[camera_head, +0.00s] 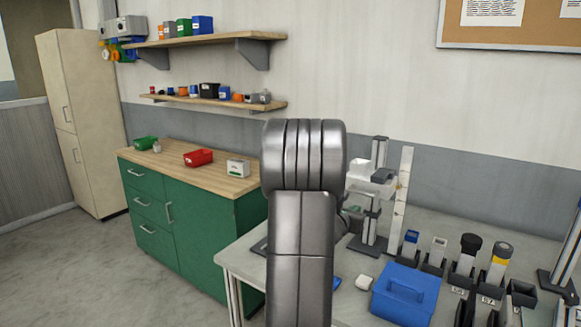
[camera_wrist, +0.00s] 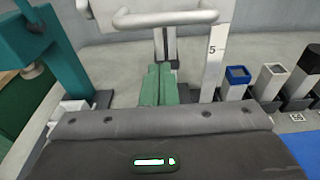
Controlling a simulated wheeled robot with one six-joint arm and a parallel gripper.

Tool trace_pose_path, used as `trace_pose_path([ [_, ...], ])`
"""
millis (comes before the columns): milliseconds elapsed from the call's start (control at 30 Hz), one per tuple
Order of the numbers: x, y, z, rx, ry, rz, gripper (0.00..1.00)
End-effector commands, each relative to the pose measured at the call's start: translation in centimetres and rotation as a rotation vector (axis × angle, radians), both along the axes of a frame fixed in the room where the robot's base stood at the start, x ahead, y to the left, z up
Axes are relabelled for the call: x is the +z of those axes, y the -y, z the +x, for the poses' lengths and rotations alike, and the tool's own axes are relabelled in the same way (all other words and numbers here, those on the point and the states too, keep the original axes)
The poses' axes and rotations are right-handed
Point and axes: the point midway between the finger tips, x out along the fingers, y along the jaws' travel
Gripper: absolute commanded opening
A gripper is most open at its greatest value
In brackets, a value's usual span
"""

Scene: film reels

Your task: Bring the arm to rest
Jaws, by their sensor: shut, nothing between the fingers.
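My gripper (camera_wrist: 158,72) shows in the wrist view as two green fingers side by side, shut with nothing between them. It points toward a grey upright stand (camera_wrist: 166,45) with a white part above; I cannot tell whether it touches anything. In the head view my grey arm rises in the middle of the picture, over the near left part of the grey worktable (camera_head: 231,262), and hides the gripper.
A white device on a stand (camera_head: 372,184) and a white upright strip (camera_head: 401,188) stand right of my arm. A blue box (camera_head: 404,294) and several holders with capped containers (camera_head: 466,258) fill the right. A green cabinet (camera_head: 203,235) stands at left. A teal post (camera_wrist: 52,50) is close in the wrist view.

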Motion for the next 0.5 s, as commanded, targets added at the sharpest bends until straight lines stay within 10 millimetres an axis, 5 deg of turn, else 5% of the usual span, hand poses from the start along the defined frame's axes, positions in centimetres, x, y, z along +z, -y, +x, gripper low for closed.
trace_pose_path([
  [500, -8.9, 0.2, 0.3, 0.001, 0.0, 0.0, 0.0],
])
